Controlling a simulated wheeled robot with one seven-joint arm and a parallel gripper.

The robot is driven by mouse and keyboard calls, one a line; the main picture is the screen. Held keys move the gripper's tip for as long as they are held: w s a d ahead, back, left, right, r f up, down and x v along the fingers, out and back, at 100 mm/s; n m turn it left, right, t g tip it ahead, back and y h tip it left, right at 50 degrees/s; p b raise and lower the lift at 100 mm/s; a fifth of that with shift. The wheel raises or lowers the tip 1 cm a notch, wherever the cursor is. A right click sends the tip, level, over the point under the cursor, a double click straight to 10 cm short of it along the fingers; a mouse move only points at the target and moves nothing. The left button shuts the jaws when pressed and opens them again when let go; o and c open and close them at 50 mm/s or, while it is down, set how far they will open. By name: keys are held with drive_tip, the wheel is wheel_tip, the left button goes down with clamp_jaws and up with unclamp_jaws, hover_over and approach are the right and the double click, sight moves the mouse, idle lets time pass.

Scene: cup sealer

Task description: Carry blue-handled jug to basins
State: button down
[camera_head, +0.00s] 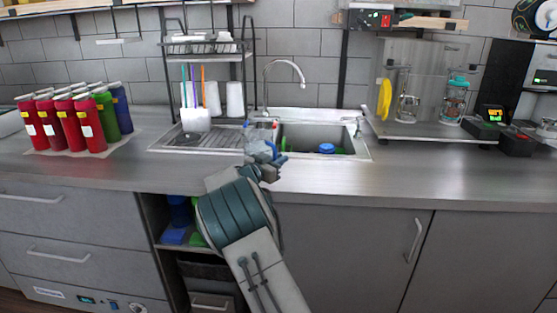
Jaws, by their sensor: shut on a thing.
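My arm reaches forward to the front edge of the sink. My gripper (266,163) is shut on the blue-handled jug (262,134), a small clear and blue shape in this view. The jug is at the divide between the drainboard and the basin; I cannot tell whether it touches the sink. My gripper hides part of it. The basin (299,130) lies just to the right, with a blue round thing (327,148) and something green inside. Only one basin shows clearly.
A faucet (285,66) rises behind the sink. A dish rack (207,50) stands over the drainboard (190,142), with a white utensil holder (195,120). Several red bottles (60,125) stand at left. A shelf with jugs (425,130) is at right. The front counter (420,178) is clear.

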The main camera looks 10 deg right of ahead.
drive_tip(key=shift+b, duration=0.35)
drive_tip(key=c, duration=1.4)
unclamp_jaws()
drive_tip(key=shift+c, duration=0.2)
